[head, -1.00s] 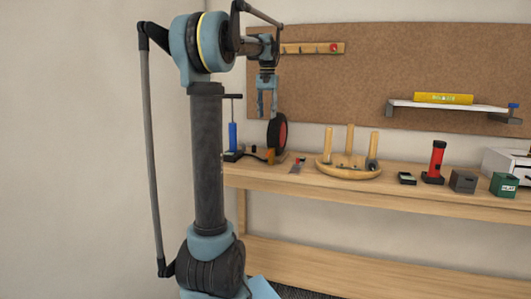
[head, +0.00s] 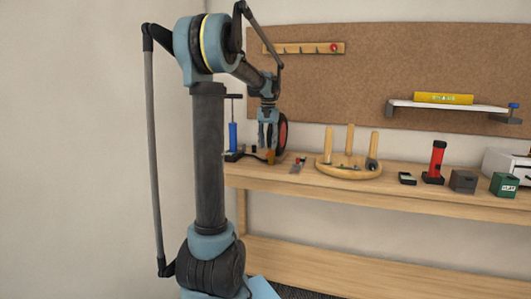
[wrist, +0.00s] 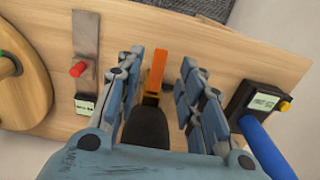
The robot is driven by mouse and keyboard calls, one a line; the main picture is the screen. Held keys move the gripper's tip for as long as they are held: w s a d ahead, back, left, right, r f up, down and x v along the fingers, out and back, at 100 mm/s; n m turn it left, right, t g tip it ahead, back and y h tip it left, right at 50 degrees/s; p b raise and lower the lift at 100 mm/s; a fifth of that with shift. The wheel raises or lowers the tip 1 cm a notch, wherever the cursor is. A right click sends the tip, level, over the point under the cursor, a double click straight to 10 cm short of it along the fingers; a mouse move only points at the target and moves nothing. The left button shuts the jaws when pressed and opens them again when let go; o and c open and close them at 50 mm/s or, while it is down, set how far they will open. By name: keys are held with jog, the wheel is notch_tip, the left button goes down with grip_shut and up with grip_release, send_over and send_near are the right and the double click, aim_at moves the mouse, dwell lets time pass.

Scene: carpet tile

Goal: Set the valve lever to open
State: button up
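My gripper (head: 268,143) points down at the left end of the bench, beside the black wheel with a red hub (head: 283,133). In the wrist view my gripper (wrist: 161,62) is open, and an upright-looking orange piece (wrist: 155,72) shows between its fingers with a gap on each side. A dark rounded part (wrist: 148,125) lies below it in that view. The orange piece also shows low beside the wheel in the head view (head: 270,157). It may be the valve lever; its setting cannot be told. The gripper hides part of the wheel.
A blue pump (head: 233,135) stands close on the left. A metal plate with a red knob (head: 297,165) and a round wooden peg stand (head: 348,172) are on the right. Further right are a red torch (head: 437,160) and small boxes.

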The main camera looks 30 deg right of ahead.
aim_at(268, 154)
jog(key=shift+f, duration=1.85)
grip_shut()
